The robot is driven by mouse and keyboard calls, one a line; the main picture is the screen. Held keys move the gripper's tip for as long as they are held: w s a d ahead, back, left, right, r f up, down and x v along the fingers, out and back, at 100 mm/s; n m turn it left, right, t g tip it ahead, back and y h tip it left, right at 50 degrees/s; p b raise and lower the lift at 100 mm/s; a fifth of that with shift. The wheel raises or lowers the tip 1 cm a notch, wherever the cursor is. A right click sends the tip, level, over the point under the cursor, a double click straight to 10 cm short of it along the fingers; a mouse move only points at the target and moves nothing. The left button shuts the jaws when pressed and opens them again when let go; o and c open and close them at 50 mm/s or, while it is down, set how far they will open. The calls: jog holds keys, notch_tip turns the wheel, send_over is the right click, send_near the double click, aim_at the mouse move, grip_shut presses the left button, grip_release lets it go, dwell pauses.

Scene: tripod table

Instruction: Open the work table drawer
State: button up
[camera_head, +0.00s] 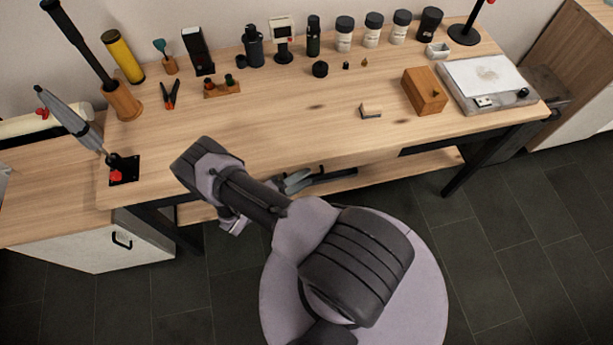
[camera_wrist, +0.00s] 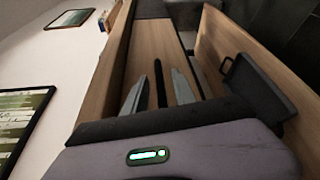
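The work table (camera_head: 250,135) has a light wood top and dark legs. Its drawer front is hidden under the top's front edge in the head view. In the wrist view, which is turned sideways, a wooden panel (camera_wrist: 152,38) lies ahead of my gripper (camera_wrist: 159,78); it looks like the drawer front. A thin dark bar (camera_wrist: 160,82), likely the handle, shows between my two grey fingers. The fingers are apart, on either side of the bar; I cannot tell whether they touch it. No drawer opening shows.
A lower wooden shelf (camera_head: 388,175) runs under the table. A dark box (camera_wrist: 258,88) with a handle shows right of my fingers in the wrist view. A cabinet (camera_head: 100,245) stands at left. Bottles and tools crowd the tabletop's back. Dark floor (camera_head: 500,250) is clear at right.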

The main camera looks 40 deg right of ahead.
jog(key=shift+s+d, duration=0.15)
jog(key=shift+d, duration=0.6)
grip_shut()
dwell(0.9)
